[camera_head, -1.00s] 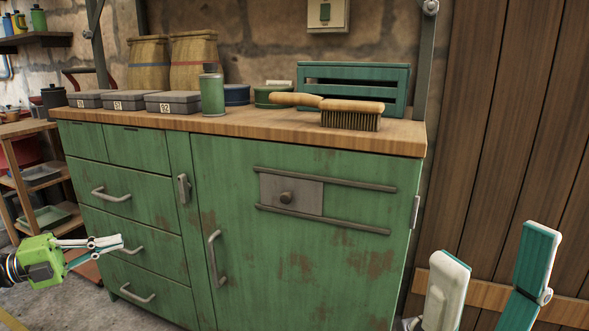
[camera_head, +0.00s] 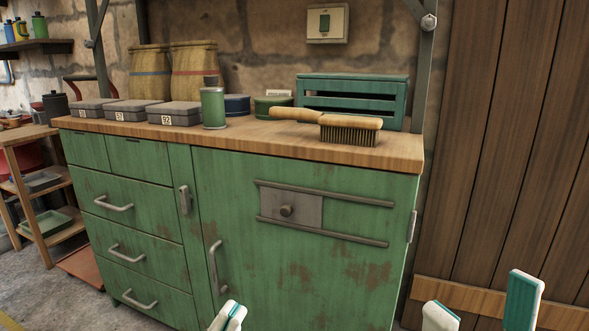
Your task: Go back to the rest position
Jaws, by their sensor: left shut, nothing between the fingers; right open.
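My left gripper (camera_head: 229,315) shows at the bottom edge, in front of the cabinet's lower door. Its fingers are together with nothing between them, and the rest of it is out of the frame. My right gripper (camera_head: 480,312) is at the bottom right, in front of the wooden door. Its two fingers stand wide apart with nothing between them. Neither gripper appears to touch anything.
A green cabinet (camera_head: 330,250) with a wooden top (camera_head: 245,137) stands ahead. On it are a brush (camera_head: 350,129), a green crate (camera_head: 330,84), a green can (camera_head: 213,108), several grey boxes and two sacks. A wooden shelf (camera_head: 38,165) stands at the left.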

